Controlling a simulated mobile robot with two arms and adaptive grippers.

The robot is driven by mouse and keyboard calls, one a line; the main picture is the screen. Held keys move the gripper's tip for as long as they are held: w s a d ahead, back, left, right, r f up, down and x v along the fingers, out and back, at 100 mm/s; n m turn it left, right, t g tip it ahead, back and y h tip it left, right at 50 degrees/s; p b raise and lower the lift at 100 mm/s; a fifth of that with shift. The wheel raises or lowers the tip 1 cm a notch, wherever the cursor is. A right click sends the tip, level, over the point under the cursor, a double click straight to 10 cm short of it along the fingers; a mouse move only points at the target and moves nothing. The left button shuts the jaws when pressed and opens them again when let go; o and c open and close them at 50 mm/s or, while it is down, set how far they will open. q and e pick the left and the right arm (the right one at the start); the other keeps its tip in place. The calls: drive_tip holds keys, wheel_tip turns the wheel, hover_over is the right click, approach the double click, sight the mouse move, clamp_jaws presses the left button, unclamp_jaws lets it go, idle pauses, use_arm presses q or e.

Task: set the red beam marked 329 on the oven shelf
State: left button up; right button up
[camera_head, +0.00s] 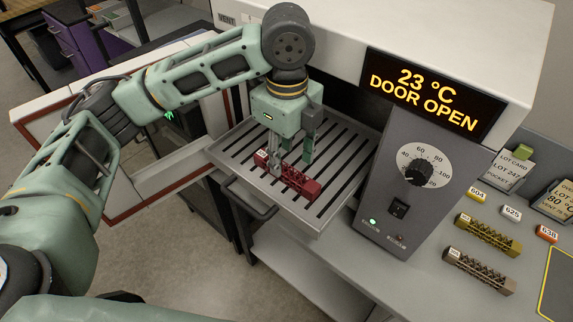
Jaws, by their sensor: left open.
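The red lattice beam (298,181) lies on the slotted oven shelf (335,198), which is pulled out in front of the oven. A small white label shows at the beam's left end; its digits are too small to read. My left gripper (291,160) points down at the beam, fingers apart. One finger is close to the left part of the beam and hides a little of it; the other is behind the beam. I cannot tell whether either finger touches it. My right gripper is not in view.
The oven's display (425,92) reads 23 °C, DOOR OPEN. Its open door (150,187) is at the left. A control panel with a dial (416,172) stands right of the shelf. Two brownish beams (487,235) (479,270), number tags and lot cards are on the bench at right.

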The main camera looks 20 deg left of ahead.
sight(286, 169)
use_arm(q)
wheel_tip(286, 169, up, 8)
drive_tip(key=shift+r, duration=0.15)
drive_tip(key=shift+s, duration=0.1)
idle(0.5)
